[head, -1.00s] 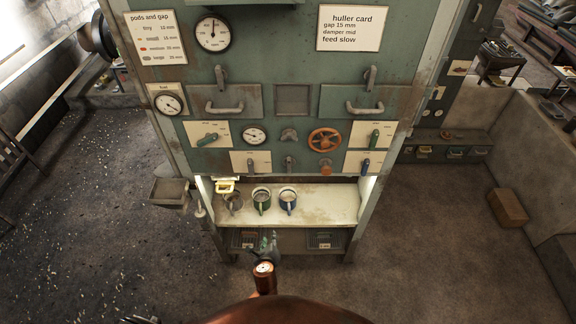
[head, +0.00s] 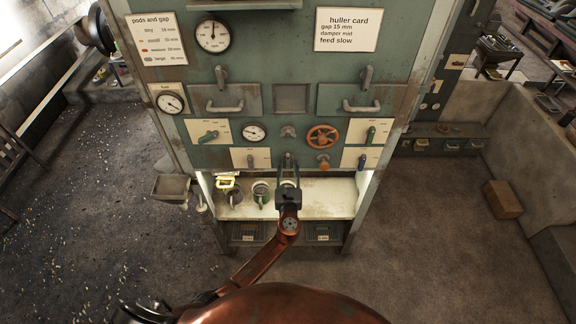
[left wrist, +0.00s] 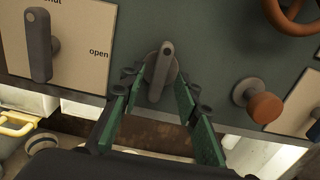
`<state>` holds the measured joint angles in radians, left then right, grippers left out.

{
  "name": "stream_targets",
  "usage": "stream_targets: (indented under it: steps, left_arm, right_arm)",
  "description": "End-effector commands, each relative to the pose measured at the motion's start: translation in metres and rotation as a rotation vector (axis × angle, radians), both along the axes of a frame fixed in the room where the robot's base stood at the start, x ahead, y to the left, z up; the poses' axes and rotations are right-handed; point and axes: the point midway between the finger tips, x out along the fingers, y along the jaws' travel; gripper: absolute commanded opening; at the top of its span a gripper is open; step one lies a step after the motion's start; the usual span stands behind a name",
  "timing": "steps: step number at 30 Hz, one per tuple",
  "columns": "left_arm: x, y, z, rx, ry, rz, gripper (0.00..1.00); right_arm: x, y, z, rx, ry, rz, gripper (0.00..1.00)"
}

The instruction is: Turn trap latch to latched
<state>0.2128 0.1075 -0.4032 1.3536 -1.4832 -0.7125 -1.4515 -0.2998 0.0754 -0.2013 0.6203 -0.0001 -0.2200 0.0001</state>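A small grey lever on a round boss (left wrist: 163,68), which I take for the trap latch, sits on the lower edge of the green panel. Its handle hangs down, slightly tilted in the left wrist view. I see no label beside it. My left gripper (left wrist: 155,95) is open, with one green-padded finger on each side of the lever and gaps visible on both sides. In the head view my left gripper (head: 289,172) is in front of the panel and hides most of the lever. My right gripper is not in view.
A lever on an open-marked plate (left wrist: 38,45) is to the left, and an orange-brown knob (left wrist: 265,107) to the right. An orange handwheel (head: 322,137) is above right. Below is a lit shelf (head: 330,200) with mugs, including a green one (head: 261,193).

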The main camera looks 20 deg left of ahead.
Motion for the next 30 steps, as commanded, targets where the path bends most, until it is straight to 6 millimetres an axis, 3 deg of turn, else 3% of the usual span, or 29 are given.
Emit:
stream_targets:
  steps: [12, 24, 30]
  left_arm:
    - [0.009, 0.0029, -0.0005, -0.002, 0.0, 0.0, 0.29]
    - [0.0089, 0.0029, -0.0005, -0.002, 0.0, 0.0, 0.01]
    - [0.0088, 0.0027, -0.0005, -0.002, 0.0, 0.0, 0.0]
  right_arm:
    - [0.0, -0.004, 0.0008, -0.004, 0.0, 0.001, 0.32]
    - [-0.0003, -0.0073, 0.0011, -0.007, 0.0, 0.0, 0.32]
    - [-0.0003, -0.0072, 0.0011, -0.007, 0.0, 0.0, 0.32]
